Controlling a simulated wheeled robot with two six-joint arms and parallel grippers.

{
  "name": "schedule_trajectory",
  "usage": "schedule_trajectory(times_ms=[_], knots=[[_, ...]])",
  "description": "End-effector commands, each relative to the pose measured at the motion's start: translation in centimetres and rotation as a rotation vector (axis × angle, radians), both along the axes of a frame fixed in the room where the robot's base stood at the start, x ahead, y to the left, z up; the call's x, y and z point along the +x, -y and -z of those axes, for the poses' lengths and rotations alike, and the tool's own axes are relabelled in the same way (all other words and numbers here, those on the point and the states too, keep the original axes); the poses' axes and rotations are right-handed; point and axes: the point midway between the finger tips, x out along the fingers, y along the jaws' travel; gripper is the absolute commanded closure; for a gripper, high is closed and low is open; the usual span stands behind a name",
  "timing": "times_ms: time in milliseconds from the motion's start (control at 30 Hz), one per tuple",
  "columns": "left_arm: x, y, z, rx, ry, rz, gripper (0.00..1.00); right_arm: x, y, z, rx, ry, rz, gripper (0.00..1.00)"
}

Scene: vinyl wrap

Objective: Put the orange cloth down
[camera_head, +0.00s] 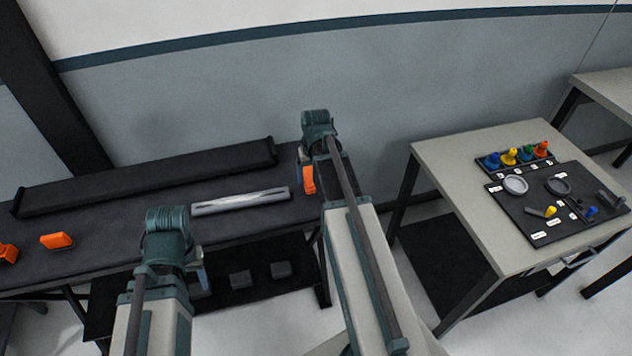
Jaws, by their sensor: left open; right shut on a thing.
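The orange cloth (309,180) is at my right gripper (307,172), near the right end of the dark table (130,255). My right gripper is shut on it, and the arm hides part of the grip. I cannot tell whether the cloth touches the table top. My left gripper (199,274) is open at the table's front edge, partly hidden by its own wrist. No object shows in it.
A silver-white strip (240,201) lies left of the cloth. A long dark bar (145,178) runs along the back. Two orange items, one a block (57,241), sit at the left. A light table (450,165) at right carries coloured pieces on a dark mat.

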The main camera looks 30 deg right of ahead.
Motion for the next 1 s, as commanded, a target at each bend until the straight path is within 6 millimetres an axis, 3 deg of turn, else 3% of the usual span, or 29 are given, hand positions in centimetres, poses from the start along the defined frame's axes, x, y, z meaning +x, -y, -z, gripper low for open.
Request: schedule_trajectory(times_ms=[200, 467, 900, 933, 1000], knots=[[0.0, 0.0, 0.2, 0.0, 0.0, 0.0, 0.5, 0.3, 1.4, 0.2, -0.001, 0.0, 0.003, 0.73], [0.0, 0.0, 3.8, 0.0, 0.0, 0.0, 0.5, 0.2, 1.3, 3.8, 0.0, 0.0, 0.001, 0.73], [0.0, 0.0, 4.1, 0.0, 0.0, 0.0, 0.5, 0.3, 1.3, 4.1, 0.0, 0.0, 0.001, 0.73], [0.0, 0.0, 4.0, 0.0, 0.0, 0.0, 0.5, 0.2, 1.3, 4.0, 0.0, 0.0, 0.001, 0.18], [0.0, 0.0, 3.9, 0.0, 0.0, 0.0, 0.5, 0.2, 1.3, 3.9, 0.0, 0.0, 0.001, 0.06]])
